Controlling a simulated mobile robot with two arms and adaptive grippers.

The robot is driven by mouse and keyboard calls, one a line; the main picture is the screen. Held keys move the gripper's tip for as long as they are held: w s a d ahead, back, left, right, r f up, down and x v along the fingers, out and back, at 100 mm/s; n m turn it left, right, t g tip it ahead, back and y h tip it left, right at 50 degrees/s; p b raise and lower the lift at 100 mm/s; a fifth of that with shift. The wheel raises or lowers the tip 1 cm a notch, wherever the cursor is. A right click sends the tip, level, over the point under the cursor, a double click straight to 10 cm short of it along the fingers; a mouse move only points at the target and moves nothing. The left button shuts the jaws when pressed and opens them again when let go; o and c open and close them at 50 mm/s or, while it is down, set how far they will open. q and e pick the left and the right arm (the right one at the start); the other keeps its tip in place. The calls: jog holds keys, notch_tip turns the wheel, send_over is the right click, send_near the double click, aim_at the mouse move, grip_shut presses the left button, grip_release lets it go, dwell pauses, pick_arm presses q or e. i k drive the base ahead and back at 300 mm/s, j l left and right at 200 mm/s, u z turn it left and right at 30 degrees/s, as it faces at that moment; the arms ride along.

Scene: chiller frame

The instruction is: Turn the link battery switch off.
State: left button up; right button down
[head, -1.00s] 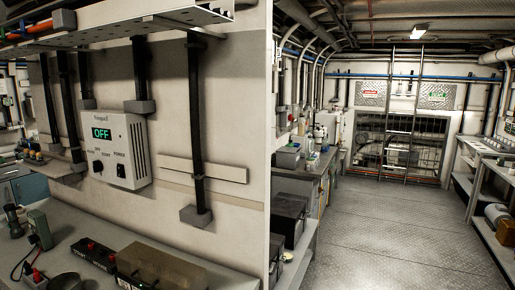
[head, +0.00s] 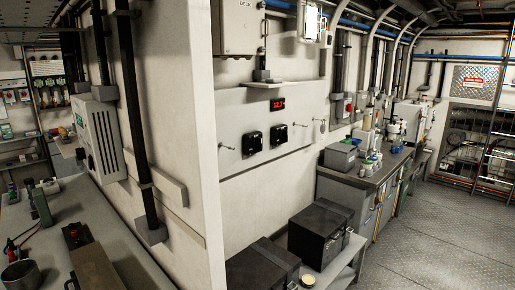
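In the head view, a pale wall panel (head: 236,124) carries two black rotary switches side by side, a left one (head: 252,143) and a right one (head: 279,134). A small red lit display (head: 277,104) sits above them. I cannot read any label that tells which switch is the link battery switch, and the knob positions are too small to tell. Neither of my grippers is in view.
Black boxes (head: 318,234) stand on a low bench below the panel. A wall edge (head: 207,150) juts out at left, with a grey bench (head: 150,245) beside it. A workbench (head: 360,176) stands further back. The floor (head: 425,235) at right is clear.

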aim_at(256, 143)
jog(key=i+l+u, duration=0.1)
jog(key=u, duration=0.4)
jog(key=i+l+u, duration=0.2)
jog(key=l, duration=0.15)
jog(key=i+l+u, duration=0.1)
jog(key=l+u, duration=0.15)
jog(key=l, duration=0.15)
jog(key=i+l+u, duration=0.2)
jog(key=l, duration=0.2)
jog(key=l+u, duration=0.25)
jog(key=l, duration=0.15)
